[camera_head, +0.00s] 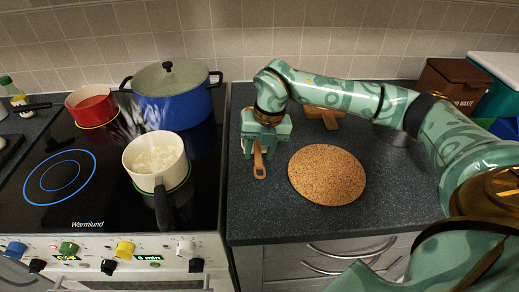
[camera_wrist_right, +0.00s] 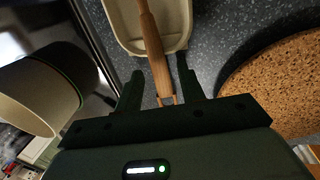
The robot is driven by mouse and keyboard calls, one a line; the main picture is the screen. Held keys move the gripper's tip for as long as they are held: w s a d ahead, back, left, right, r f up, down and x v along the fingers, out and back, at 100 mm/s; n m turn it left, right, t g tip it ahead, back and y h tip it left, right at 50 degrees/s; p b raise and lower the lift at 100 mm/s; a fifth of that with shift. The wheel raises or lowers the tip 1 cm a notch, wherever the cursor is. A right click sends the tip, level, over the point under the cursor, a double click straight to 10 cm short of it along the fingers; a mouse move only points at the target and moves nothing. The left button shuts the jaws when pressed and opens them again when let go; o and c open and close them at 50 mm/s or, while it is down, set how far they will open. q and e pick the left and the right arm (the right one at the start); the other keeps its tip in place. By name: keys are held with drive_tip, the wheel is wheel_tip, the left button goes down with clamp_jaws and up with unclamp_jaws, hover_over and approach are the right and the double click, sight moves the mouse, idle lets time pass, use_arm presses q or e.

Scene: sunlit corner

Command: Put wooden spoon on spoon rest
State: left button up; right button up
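The wooden spoon's handle (camera_head: 259,162) shows below my right gripper (camera_head: 265,142) in the head view. In the right wrist view the handle (camera_wrist_right: 157,58) runs up across a cream tray-like dish, which looks like the spoon rest (camera_wrist_right: 112,22). The spoon's bowl is out of frame there, and I cannot tell whether the spoon touches the dish. My right gripper (camera_wrist_right: 159,92) is open, with one finger on each side of the handle and gaps visible. In the head view the gripper hides the dish. My left gripper is not in view.
A round cork mat (camera_head: 327,174) lies right of the gripper. A wooden item (camera_head: 324,114) lies behind it. On the stove at left stand a cream saucepan (camera_head: 157,172), a blue pot (camera_head: 170,100) and a red pan (camera_head: 92,105). The counter's front is clear.

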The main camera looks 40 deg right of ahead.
wheel_tip(320, 180, up, 16)
drive_tip(key=s+d+p, duration=0.1)
drive_tip(key=d+p, duration=0.1)
drive_tip(key=p, duration=0.1)
drive_tip(key=shift+s+d+p, duration=0.2)
drive_tip(key=shift+p, duration=0.2)
drive_tip(key=shift+f, duration=0.1)
